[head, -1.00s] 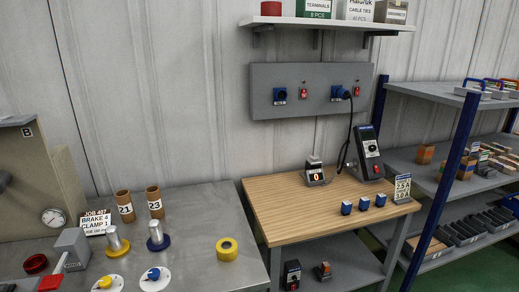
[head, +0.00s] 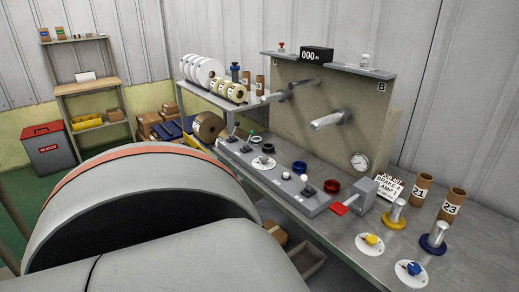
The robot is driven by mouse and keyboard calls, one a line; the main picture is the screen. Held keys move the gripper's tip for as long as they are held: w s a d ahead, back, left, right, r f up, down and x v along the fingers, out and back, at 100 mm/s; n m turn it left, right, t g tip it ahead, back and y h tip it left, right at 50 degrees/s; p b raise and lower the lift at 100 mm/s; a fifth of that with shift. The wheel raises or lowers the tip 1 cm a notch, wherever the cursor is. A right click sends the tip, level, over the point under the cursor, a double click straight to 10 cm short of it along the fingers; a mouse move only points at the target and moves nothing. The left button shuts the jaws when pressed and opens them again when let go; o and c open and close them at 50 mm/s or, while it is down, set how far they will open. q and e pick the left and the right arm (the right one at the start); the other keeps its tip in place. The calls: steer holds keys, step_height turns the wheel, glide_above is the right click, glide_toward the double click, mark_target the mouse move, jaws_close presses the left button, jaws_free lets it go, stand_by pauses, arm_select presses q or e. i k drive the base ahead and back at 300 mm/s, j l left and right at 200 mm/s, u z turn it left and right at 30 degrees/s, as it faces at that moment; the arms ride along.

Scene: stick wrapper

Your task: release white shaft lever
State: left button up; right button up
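A small white post (head: 364,60) stands on the upper shelf. I cannot tell which is the white shaft lever. Neither gripper is in view.
My large grey arm link fills the lower left.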

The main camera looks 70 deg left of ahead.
mark_target(304, 177)
steer(key=u, duration=1.6)
